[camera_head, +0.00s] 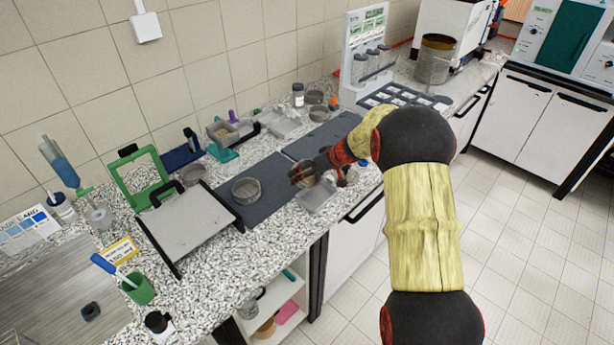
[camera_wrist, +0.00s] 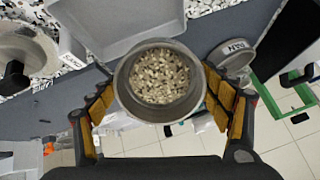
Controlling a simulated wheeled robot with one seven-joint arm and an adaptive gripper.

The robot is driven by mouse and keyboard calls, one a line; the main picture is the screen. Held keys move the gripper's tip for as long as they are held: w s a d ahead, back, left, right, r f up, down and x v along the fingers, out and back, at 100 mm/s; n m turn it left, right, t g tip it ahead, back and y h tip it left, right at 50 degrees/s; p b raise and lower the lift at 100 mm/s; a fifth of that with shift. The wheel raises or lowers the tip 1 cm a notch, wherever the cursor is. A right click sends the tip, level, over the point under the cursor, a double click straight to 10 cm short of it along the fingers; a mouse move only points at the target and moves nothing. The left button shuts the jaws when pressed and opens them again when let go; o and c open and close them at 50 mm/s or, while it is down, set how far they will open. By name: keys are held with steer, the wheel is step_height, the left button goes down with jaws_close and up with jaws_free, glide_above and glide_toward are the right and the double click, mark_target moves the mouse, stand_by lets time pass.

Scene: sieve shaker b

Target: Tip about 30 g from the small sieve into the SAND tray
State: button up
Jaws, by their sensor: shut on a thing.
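The small sieve (camera_wrist: 122,88) is a round grey cup holding tan granules, seen from above in the wrist view. My gripper (camera_wrist: 160,103) is shut on it, with orange pads on both sides. In the head view my gripper (camera_head: 318,172) is over the counter's front part, and the sieve is mostly hidden there. The SAND tray (camera_wrist: 112,22) is a grey rectangular tray just beyond the sieve in the wrist view, with a white SAND label at its left. It also shows in the head view (camera_head: 318,200), close by my gripper at the counter's front edge.
A round pan with a label (camera_wrist: 234,52) stands right of the sieve in the wrist view. In the head view another round sieve (camera_head: 246,190) sits on the dark mat (camera_head: 268,207), left of my gripper. A grey plate with a black handle (camera_head: 190,222) stands further left.

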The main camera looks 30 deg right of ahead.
steer(key=shift+s+d+r+t+y+b, duration=0.1)
steer(key=shift+t+y+b, duration=0.3)
steer(key=shift+b, duration=1.75)
steer(key=shift+s+d+r+t+y+b, duration=0.15)
steer(key=shift+t+b, duration=0.4)
steer(key=shift+b, duration=0.55)
steer(key=shift+s+a+f+t+y+b, duration=0.1)
steer(key=shift+t+y+b, duration=0.15)
steer(key=shift+t+b, duration=0.6)
steer(key=shift+d+r+b, duration=0.1)
steer(key=shift+b, duration=2.35)
stand_by(1.5)
